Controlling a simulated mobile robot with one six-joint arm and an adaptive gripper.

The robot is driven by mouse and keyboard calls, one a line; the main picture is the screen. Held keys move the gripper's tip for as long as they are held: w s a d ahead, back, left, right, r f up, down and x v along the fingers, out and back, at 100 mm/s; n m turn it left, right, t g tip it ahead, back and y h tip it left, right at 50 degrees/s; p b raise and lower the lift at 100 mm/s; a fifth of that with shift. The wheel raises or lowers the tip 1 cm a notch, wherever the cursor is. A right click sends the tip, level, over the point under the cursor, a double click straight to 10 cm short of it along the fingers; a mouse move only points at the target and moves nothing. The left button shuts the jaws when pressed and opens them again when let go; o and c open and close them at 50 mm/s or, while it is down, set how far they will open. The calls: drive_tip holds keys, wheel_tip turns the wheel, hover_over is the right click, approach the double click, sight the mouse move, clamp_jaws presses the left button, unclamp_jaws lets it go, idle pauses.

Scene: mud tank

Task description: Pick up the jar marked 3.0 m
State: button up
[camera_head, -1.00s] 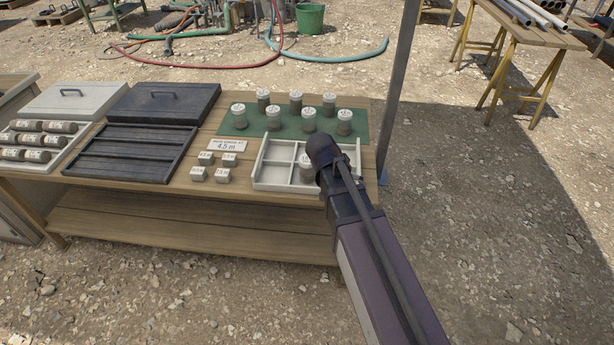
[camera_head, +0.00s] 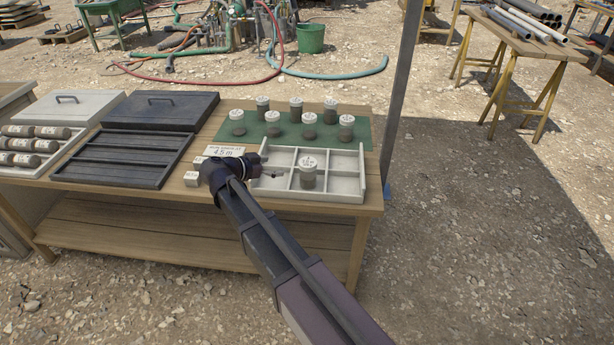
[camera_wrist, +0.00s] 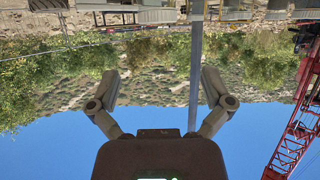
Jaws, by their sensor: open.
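Several lidded sample jars stand upright on a green mat (camera_head: 222,133) at the back of the table; one is the front-right jar (camera_head: 346,128). Another jar (camera_head: 308,172) stands in a compartment of the white divided tray (camera_head: 345,190). The lid markings are too small to read, so I cannot tell which jar is marked 3.0 m. My gripper (camera_head: 262,169) is at the tray's left side, in front of the mat and apart from the jars. In the wrist view my gripper (camera_wrist: 159,78) has its two fingers spread wide with nothing between them.
A small sign (camera_head: 224,151) reads 4.5 m. Small labelled blocks (camera_head: 191,179) are partly hidden by my arm. A black slotted box (camera_head: 115,155) and a white tray of cylinders (camera_head: 45,160) lie left. A grey post (camera_head: 397,95) rises behind the table's right end.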

sight(307, 163)
drive_tip(key=shift+d, duration=0.1)
drive_tip(key=shift+b+x, duration=1.65)
drive_tip(key=shift+x, duration=2.6)
drive_tip(key=shift+w, duration=0.1)
drive_tip(key=shift+b+x, duration=1)
drive_tip(key=shift+x, duration=1.55)
drive_tip(key=shift+f, duration=0.1)
drive_tip(key=c, duration=1.1)
drive_tip(key=shift+r, duration=0.2)
